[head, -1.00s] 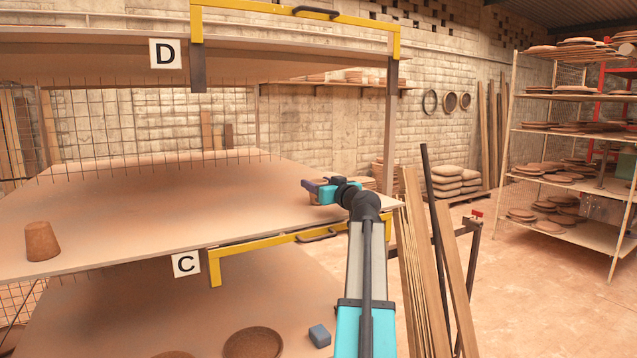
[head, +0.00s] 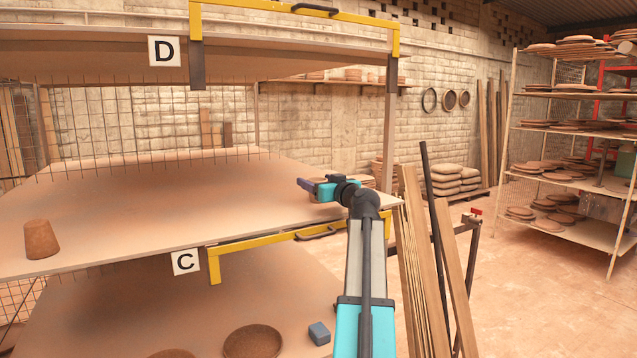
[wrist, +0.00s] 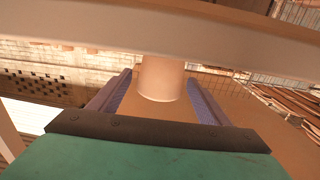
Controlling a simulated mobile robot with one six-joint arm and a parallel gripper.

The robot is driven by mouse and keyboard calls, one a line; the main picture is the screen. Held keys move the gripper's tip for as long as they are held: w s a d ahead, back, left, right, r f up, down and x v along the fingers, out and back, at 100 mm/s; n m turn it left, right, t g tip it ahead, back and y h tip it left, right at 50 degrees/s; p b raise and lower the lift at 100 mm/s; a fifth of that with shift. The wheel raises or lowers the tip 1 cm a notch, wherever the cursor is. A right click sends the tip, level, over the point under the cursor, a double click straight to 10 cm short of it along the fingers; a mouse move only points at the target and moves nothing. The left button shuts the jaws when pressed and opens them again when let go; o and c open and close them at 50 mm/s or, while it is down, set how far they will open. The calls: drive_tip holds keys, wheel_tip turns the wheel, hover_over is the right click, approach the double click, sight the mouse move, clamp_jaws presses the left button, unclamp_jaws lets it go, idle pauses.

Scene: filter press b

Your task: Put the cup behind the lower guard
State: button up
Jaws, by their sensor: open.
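A brown, tapered cup (head: 40,239) stands wide end down at the left of the middle shelf. The lower guard (head: 265,241), a yellow bar with a dark handle, runs along that shelf's front edge beside the letter C. My gripper (head: 302,184) is over the right end of this shelf, with its jaws pointing left. In the wrist view, a pale brown rounded thing (wrist: 160,79), perhaps another cup, shows between the open fingers. I cannot tell whether they touch it. In the head view, my gripper mostly hides what is there.
The upper guard (head: 300,12), by letter D, spans the top shelf's front. A post (head: 390,120) stands close to my arm. Planks (head: 428,260) lean at right. A dish (head: 252,341) and a blue-grey block (head: 319,333) lie on the lowest shelf. The middle shelf's centre is clear.

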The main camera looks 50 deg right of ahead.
drive_tip(key=b+v, duration=0.4)
drive_tip(key=v, duration=0.6)
drive_tip(key=shift+s+a+f+b, duration=0.15)
drive_tip(key=shift+s+b, duration=0.15)
drive_tip(key=shift+b, duration=0.05)
drive_tip(key=shift+s+a, duration=0.25)
drive_tip(key=shift+s, duration=0.35)
